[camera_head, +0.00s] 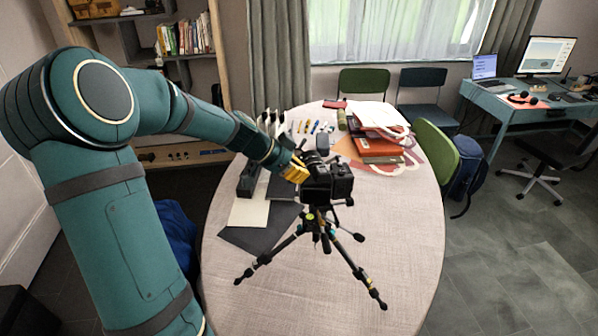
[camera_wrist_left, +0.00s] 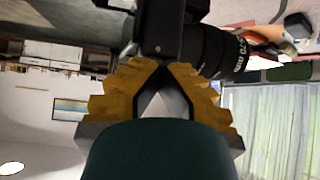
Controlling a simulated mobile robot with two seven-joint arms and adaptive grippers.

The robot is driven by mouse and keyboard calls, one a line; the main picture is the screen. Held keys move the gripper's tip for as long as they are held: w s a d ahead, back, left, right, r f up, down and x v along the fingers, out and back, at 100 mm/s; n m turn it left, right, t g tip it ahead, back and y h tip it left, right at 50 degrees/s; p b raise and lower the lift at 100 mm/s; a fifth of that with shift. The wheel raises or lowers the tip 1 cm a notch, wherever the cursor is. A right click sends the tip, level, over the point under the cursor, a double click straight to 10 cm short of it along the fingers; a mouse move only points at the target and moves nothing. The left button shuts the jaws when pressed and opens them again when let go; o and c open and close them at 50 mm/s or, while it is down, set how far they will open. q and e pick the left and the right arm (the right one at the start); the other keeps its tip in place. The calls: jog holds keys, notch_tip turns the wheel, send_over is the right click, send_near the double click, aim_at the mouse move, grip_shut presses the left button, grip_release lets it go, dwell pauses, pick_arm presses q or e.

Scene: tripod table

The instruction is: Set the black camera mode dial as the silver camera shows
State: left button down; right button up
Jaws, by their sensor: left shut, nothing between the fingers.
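A black camera (camera_head: 326,182) sits on a black tripod (camera_head: 318,232) standing on the table (camera_head: 390,225). My left gripper (camera_head: 298,170) is at the left side of the camera, very close to it; I cannot tell whether it touches. In the left wrist view the gripper's yellow fingers (camera_wrist_left: 158,68) are shut with nothing between them, and the camera body (camera_wrist_left: 160,30) and its lens (camera_wrist_left: 215,50) are right beyond the tips. The mode dial cannot be made out in either view. I cannot identify a silver camera. My right gripper is not in view.
Red and orange books (camera_head: 378,148) with papers on top lie at the back right of the table. Pens (camera_head: 312,127) lie behind the camera. Dark and white sheets (camera_head: 252,208) lie to the left. The front of the table is clear around the tripod legs.

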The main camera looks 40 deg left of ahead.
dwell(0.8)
pick_arm(q)
jog(key=c, duration=0.9)
grip_release()
jog(key=shift+w+d, duration=0.1)
jog(key=v, duration=1.2)
